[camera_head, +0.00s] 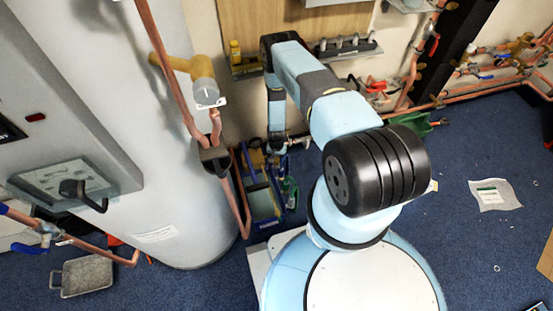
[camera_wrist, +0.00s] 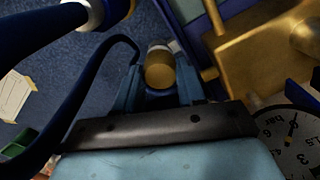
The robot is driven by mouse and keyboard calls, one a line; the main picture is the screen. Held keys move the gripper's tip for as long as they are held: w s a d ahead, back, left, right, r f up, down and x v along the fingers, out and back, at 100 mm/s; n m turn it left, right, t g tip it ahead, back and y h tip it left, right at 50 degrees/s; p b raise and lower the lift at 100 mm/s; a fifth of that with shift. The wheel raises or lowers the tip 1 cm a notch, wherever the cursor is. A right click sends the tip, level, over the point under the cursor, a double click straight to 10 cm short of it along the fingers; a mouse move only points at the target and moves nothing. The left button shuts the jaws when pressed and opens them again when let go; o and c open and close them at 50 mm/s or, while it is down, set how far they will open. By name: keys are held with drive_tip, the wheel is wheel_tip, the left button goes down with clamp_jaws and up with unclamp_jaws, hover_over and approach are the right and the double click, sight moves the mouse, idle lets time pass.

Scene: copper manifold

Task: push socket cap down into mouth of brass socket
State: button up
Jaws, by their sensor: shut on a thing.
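In the wrist view my gripper (camera_wrist: 160,92) is shut on a small brass-coloured round piece, seemingly the socket cap (camera_wrist: 160,72), with a paler band at its far end. The piece sits between the two blue fingers. A brass plate with a rounded brass boss (camera_wrist: 305,38) lies to the upper right, apart from the cap; I cannot tell whether this is the brass socket. In the head view my gripper (camera_head: 277,145) is small, low beside the blue tray, and the cap cannot be made out there.
A dial gauge (camera_wrist: 290,138) is close to the right of my gripper. A dark blue hose-like curve (camera_wrist: 95,90) crosses the left. In the head view a blue tray (camera_head: 262,200) stands beside the white cylinder (camera_head: 175,130). Blue carpet at the right is mostly clear around a paper sheet (camera_head: 494,194).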

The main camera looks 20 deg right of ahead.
drive_tip(key=shift+f, duration=0.7)
idle(0.5)
drive_tip(key=o, duration=1.1)
drive_tip(key=shift+o, duration=0.2)
wheel_tip(320, 180, up, 14)
drive_tip(key=shift+f, duration=0.15)
idle(0.4)
